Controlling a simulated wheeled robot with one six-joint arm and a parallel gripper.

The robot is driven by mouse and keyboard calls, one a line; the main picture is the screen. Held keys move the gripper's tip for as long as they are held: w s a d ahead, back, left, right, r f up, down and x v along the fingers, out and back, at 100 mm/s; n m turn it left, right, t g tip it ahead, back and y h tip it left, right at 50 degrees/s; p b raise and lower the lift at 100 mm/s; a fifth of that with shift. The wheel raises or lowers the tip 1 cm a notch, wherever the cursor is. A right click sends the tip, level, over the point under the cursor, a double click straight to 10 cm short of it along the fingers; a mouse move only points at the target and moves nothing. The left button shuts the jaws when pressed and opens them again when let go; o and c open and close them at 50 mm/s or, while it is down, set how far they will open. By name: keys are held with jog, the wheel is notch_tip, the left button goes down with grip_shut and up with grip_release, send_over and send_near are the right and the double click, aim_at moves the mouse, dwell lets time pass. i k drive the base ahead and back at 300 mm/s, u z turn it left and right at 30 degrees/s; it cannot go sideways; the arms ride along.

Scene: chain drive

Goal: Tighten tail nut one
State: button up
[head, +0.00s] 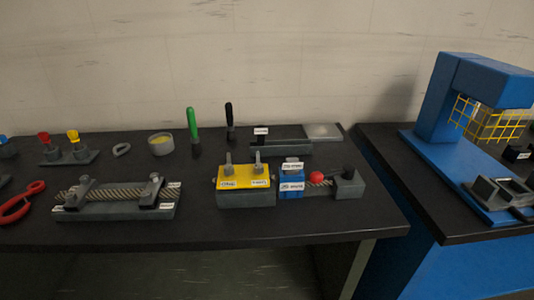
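A yellow-topped block (244,173) on a grey base (246,199) stands at the front middle of the dark bench. Two grey upright studs, a left one (228,169) and a right one (258,163), rise from its top. Its front has two small white labels, a left label (227,184) and a right label (260,183); they seem to read "one" and "two", but are too small to be sure. I cannot tell how far any nut is turned. A blue block (291,179) with white labels sits right beside it. My gripper is not in view.
A red ball (317,176) and grey end block (349,186) lie right of the blue block. A grey rope fixture (117,206) is at left. Green (193,125) and black (229,115) handled tools stand behind. A blue machine (465,100) with yellow guard is at right.

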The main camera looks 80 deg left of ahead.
aim_at(229, 169)
jog(key=u, duration=0.5)
jog(key=i, duration=0.75)
jog(key=u, duration=1.35)
jog(key=i, duration=0.45)
jog(key=u, duration=0.5)
